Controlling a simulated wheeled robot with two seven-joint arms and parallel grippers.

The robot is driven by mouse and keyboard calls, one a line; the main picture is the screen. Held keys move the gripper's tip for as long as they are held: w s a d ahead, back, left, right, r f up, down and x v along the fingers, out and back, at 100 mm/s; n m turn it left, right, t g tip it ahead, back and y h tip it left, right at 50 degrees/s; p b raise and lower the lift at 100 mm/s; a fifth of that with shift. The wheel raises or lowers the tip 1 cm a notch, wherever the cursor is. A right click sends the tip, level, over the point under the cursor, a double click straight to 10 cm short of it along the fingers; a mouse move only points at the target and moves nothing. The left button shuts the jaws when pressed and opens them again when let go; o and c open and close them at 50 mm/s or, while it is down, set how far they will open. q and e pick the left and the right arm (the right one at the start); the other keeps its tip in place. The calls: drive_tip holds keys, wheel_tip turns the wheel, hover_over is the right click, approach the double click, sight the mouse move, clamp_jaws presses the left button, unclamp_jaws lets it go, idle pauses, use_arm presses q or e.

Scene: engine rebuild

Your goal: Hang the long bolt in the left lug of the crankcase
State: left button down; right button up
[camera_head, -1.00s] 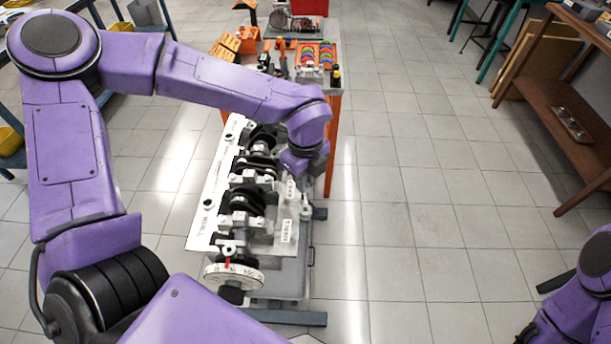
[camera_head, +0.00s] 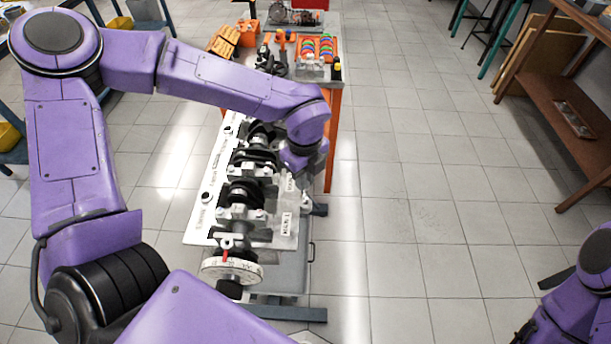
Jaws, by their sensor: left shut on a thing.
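The crankcase (camera_head: 284,224) is a pale block with a dark crankshaft along it and a round marked disc (camera_head: 232,268) at its near end. It lies on a grey stand, with a white plate along its left side. My left gripper (camera_head: 303,176) is over the right edge of the crankcase, past its middle. It is shut on the long bolt, which my wrist and the gripper largely hide. I cannot make out the lugs or whether the bolt touches one. My right arm shows at the lower right corner, and its gripper is out of view.
Behind the crankcase stands a table with an orange rack of coloured rings (camera_head: 318,47), orange blocks (camera_head: 228,36) and dark parts. A brown shelf (camera_head: 560,112) stands at the right. The tiled floor right of the crankcase is clear.

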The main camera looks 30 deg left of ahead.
sight(305, 201)
use_arm(q)
drive_tip(key=shift+f+b, duration=2.9)
drive_tip(key=shift+f, duration=0.65)
idle(1.5)
drive_tip(key=c, duration=1.3)
unclamp_jaws()
drive_tip(key=shift+r, duration=0.25)
drive_tip(key=shift+r+p, duration=1.25)
drive_tip(key=o, duration=0.5)
drive_tip(key=shift+o, duration=0.2)
